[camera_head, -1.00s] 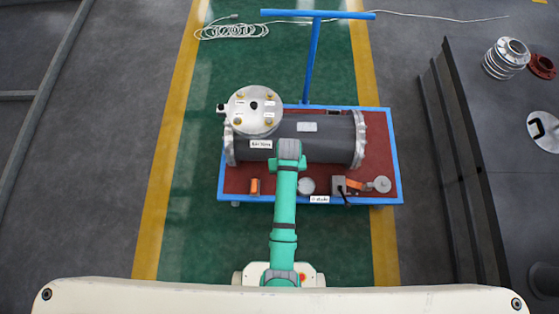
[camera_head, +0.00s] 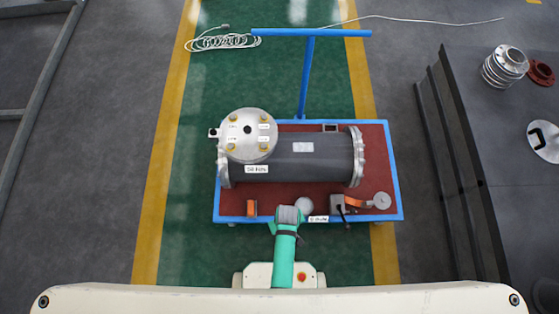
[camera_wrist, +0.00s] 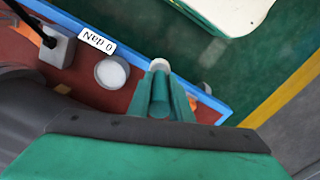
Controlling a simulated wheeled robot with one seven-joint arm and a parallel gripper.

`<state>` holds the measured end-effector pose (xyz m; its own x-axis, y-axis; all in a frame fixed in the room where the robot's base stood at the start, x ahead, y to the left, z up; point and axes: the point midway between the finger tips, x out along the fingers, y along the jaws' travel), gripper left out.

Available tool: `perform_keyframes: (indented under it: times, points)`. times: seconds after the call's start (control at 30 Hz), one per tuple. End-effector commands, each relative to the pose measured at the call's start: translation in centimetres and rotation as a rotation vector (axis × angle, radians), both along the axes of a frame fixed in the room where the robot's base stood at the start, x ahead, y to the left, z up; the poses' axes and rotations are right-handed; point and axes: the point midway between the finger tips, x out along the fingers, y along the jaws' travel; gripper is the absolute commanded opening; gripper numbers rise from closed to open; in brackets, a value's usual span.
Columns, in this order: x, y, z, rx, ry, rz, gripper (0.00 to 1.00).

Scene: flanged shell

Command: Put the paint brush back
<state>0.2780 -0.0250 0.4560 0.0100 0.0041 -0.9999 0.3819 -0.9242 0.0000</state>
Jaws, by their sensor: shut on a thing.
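My gripper (camera_head: 287,217) is at the near edge of the red-topped, blue-framed cart (camera_head: 208,205). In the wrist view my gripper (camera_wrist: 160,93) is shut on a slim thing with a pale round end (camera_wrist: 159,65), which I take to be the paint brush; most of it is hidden. A small round white-topped pot (camera_head: 305,204) stands on the cart just right of my gripper; it also shows in the wrist view (camera_wrist: 112,72).
A dark flanged shell (camera_head: 300,158) lies across the cart, with a round bolted plate (camera_head: 247,133) at its left. An orange piece (camera_head: 252,207) and a grey box (camera_head: 338,203) flank the pot. A dark table (camera_head: 500,140) stands right. Green floor lies in front.

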Motion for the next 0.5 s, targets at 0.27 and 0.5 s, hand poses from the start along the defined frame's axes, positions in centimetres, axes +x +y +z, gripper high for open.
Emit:
perform_keyframes:
  times: [0.27, 0.5]
  points:
    - [5.6, 1.2, -2.9, -0.001, 0.002, 0.000, 0.00]
    - [8.4, 1.9, -6.5, -0.001, 0.002, 0.000, 0.00]
